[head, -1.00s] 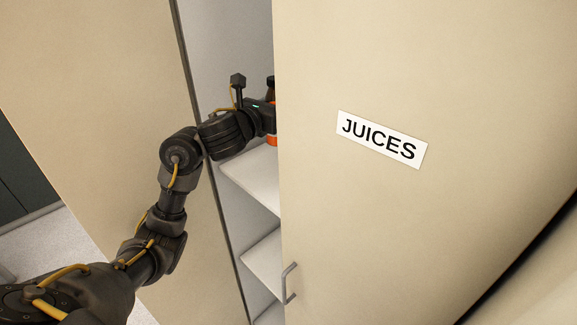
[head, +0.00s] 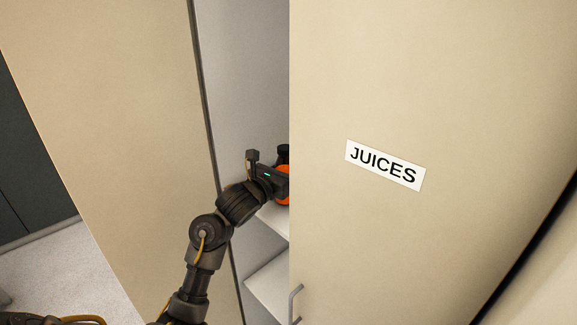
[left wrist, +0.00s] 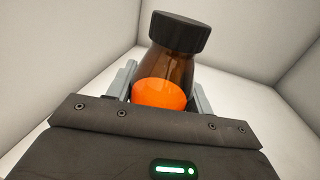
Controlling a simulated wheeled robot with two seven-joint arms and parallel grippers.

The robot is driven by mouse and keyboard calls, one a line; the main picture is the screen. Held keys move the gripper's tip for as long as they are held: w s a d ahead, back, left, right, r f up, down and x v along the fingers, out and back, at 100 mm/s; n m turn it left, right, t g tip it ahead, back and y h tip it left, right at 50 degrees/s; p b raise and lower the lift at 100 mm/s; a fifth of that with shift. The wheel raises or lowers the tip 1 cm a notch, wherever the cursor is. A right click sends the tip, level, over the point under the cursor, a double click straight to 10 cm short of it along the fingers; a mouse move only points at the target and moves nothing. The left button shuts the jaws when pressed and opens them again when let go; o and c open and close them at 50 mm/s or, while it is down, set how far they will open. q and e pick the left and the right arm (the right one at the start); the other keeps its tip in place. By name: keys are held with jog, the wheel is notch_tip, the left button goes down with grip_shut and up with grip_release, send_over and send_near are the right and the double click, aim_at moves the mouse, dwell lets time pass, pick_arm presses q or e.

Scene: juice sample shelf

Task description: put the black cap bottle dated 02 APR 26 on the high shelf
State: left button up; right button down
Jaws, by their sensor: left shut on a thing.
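A brown bottle with a black cap and an orange band (left wrist: 168,75) stands between the fingers of my left gripper (left wrist: 165,97) in the left wrist view. The gripper is shut on it. White cabinet walls and a pale shelf surface surround it. No date can be read on the bottle. In the head view the bottle (head: 284,185) is partly hidden by the cabinet door, and my left gripper (head: 279,183) reaches in at the upper shelf (head: 273,217). I cannot tell whether the bottle touches the shelf. My right gripper is not in view.
The cabinet door (head: 430,90) with a JUICES label (head: 384,165) hides the right part of the cabinet. Its metal handle (head: 294,303) is at the lower left edge. A lower shelf (head: 270,285) shows below. A beige panel (head: 120,130) stands at left.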

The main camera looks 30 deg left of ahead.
pick_arm(q)
jog(key=shift+w, duration=0.15)
jog(key=shift+a+f, duration=0.1)
jog(key=o, duration=0.7)
jog(key=shift+o, duration=2.2)
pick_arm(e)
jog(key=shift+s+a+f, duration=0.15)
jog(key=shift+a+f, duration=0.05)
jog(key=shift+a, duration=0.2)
